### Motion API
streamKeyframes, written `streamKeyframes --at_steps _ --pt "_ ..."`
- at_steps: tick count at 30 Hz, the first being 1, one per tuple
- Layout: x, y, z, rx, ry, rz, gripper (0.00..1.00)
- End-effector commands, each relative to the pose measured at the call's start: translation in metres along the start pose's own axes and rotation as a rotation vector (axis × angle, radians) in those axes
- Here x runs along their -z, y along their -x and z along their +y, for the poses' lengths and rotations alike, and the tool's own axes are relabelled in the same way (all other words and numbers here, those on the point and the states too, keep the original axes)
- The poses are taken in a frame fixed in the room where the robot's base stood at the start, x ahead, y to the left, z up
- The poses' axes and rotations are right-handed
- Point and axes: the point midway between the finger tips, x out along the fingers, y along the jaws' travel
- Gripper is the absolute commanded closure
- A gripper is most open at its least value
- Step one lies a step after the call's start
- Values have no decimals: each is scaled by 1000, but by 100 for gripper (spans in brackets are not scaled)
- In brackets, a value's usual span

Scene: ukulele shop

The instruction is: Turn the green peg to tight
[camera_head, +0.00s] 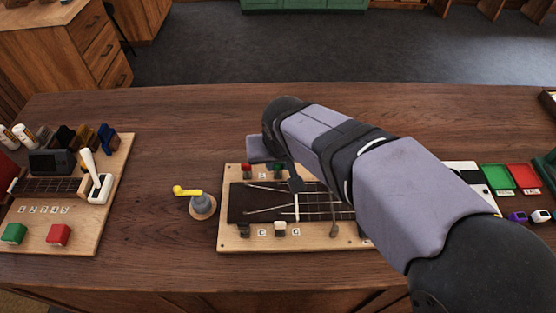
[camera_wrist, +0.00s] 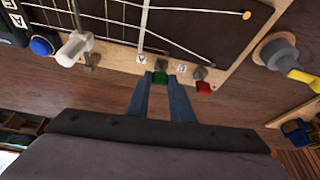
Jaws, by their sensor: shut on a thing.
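The green peg (camera_head: 278,167) is at the far edge of the wooden tuning board (camera_head: 226,212), right of a red peg (camera_head: 246,169). In the wrist view the green peg (camera_wrist: 160,79) sits between the two blue-grey fingers of my gripper (camera_wrist: 160,76), which is shut on it. The red peg (camera_wrist: 204,87) is just to the right there, outside the fingers. In the head view my arm covers part of the board, and the fingertips cannot be made out. No tight mark can be read.
A grey post with a yellow crank (camera_head: 187,191) stands left of the board. Farther left is another board with a white lever (camera_head: 88,164) and green and red buttons. Green (camera_head: 497,176) and red (camera_head: 523,176) trays lie at the right. The far tabletop is clear.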

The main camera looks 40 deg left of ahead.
Motion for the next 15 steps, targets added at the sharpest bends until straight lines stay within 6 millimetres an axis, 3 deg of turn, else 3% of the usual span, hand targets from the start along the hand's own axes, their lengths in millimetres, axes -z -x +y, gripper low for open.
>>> streamKeyframes --at_steps 15 --pt "2 -1 4 166 393 3 100"
